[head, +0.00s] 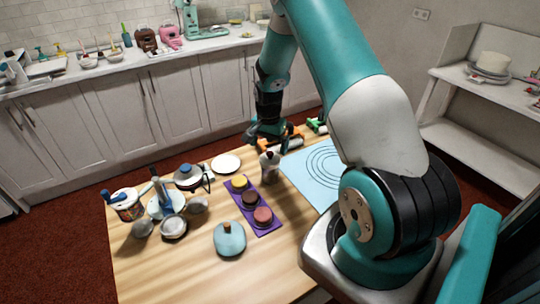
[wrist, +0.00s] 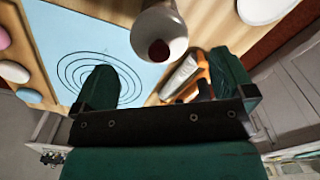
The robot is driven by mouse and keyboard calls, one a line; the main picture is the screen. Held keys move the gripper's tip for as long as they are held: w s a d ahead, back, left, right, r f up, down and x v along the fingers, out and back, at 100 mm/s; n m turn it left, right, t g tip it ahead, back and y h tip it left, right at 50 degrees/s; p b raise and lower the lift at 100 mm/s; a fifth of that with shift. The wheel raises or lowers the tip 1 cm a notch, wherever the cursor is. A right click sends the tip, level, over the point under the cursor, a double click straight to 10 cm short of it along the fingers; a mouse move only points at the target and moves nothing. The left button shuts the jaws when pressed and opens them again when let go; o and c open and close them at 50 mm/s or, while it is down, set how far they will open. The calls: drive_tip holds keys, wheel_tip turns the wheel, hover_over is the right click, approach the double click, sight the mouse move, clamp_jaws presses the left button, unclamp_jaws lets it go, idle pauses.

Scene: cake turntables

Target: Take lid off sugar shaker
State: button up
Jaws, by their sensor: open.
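The sugar shaker (head: 269,168) is a small pale container with a dark top, upright on the wooden table, just right of the purple mat. In the wrist view the shaker (wrist: 163,22) shows at the top centre, with a dark red-brown round knob on its lid (wrist: 159,51). My gripper (head: 268,141) is open and empty, low over the table on the far side of the shaker. In the wrist view its two dark green fingers (wrist: 166,70) stand wide apart, with the shaker beyond the gap between them. The lid looks seated on the shaker.
A blue ringed mat (head: 315,170) lies right of the shaker. The purple mat (head: 252,207) holds round cakes. A white plate (head: 226,163) lies behind it. Orange-handled tools (wrist: 197,75) lie close by my right finger.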

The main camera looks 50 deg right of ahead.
sight(269, 153)
drive_tip(key=shift+d+f+p, duration=0.1)
drive_tip(key=shift+f+p, duration=1.25)
drive_tip(key=shift+f, duration=1.55)
drive_tip(key=c, duration=0.8)
